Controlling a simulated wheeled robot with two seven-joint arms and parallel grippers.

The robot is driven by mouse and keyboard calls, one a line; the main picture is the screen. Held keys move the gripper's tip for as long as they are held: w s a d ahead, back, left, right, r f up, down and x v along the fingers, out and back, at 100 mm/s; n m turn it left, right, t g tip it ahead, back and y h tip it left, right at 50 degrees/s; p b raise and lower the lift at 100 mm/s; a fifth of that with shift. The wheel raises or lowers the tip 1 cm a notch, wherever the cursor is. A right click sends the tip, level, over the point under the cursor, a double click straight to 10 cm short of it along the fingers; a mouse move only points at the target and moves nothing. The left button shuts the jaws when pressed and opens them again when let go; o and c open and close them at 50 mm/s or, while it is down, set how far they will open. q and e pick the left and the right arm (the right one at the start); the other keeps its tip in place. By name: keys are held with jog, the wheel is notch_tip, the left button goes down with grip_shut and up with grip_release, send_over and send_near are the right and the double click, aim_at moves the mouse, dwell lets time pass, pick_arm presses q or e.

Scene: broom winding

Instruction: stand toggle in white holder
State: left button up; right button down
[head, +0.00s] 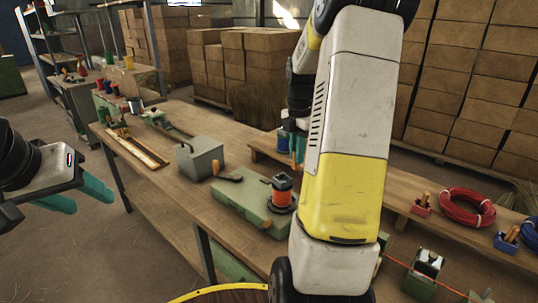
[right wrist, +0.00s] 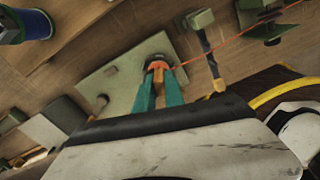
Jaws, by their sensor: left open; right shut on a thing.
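In the right wrist view my right gripper (right wrist: 158,88) has its teal fingers shut on a small brown wooden toggle (right wrist: 158,76). An orange-and-black round part on a green base (right wrist: 118,85) lies just beyond the fingertips. In the head view my right arm hides most of that gripper; only a bit of teal finger shows beside the arm. My left gripper (head: 82,196) is open and empty at the left, off the workbench. I cannot make out a white holder in either view. A red holder (head: 421,212) and a blue holder (head: 503,244) each have brown pegs upright in them.
The orange spool part (head: 281,190) stands on the green base (head: 240,204) on the bench. A grey-green box (head: 200,158) stands behind it. A red wire coil (head: 467,206) lies at the right. A taut red wire (right wrist: 225,48) crosses the right wrist view.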

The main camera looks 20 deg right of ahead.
jog(key=w+d, duration=0.5)
jog(key=d, duration=0.3)
jog(key=w+d, duration=0.4)
jog(key=d, duration=0.4)
jog(key=shift+a+f, duration=0.2)
jog(key=shift+f, duration=3.75)
jog(key=shift+f, duration=0.55)
jog(key=c, duration=1.7)
grip_release()
notch_tip(320, 180, up, 11)
